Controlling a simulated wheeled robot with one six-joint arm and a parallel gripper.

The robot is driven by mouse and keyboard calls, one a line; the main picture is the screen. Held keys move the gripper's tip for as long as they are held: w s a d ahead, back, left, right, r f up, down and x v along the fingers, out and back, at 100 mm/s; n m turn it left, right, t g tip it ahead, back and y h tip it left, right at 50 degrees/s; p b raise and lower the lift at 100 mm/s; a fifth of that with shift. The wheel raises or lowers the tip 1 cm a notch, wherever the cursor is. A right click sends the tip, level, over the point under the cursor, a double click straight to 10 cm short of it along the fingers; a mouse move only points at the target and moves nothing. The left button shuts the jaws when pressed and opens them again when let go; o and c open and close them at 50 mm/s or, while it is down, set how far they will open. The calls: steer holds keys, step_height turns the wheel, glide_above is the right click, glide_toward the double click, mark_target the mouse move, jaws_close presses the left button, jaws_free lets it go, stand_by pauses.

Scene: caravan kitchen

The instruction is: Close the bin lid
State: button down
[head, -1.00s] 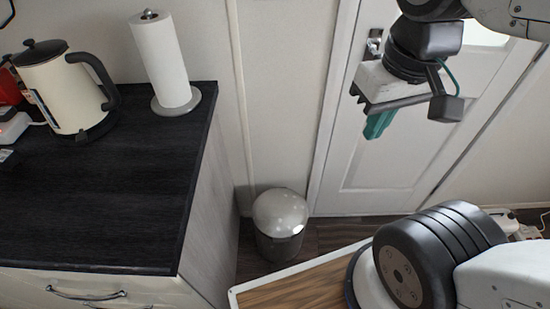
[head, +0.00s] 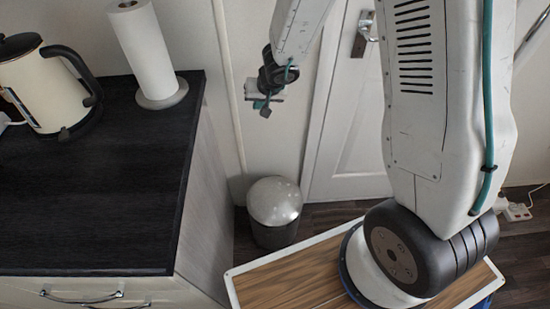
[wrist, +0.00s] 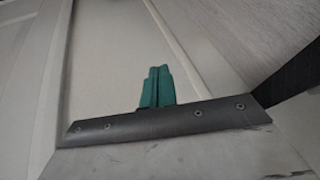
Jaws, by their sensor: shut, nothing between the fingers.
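The bin (head: 275,234) stands on the floor between the counter and the door. Its rounded, shiny grey lid (head: 274,198) sits over the darker body, and I see no gap between them from here. My gripper (head: 265,110) is in the air above the bin, well clear of the lid, near the wall. In the wrist view, its green fingers (wrist: 157,88) are pressed together and hold nothing. The bin does not show in the wrist view.
The dark counter (head: 90,185) is left of the bin, with a paper towel roll (head: 148,50) and a cream kettle (head: 45,90) on it. A white door (head: 345,150) is behind to the right. My wood-topped base is in front.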

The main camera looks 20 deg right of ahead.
steer(key=s+d+f+g+h, duration=0.1)
steer(key=s+f, duration=0.1)
steer(key=f, duration=0.9)
steer(key=s+d+f+m+g+h, duration=0.1)
steer(key=s+d+f, duration=0.1)
steer(key=f, duration=1)
steer(key=shift+s+d+g+h, duration=0.15)
steer(key=shift+s+g+h, duration=0.15)
steer(key=shift+s+g, duration=0.1)
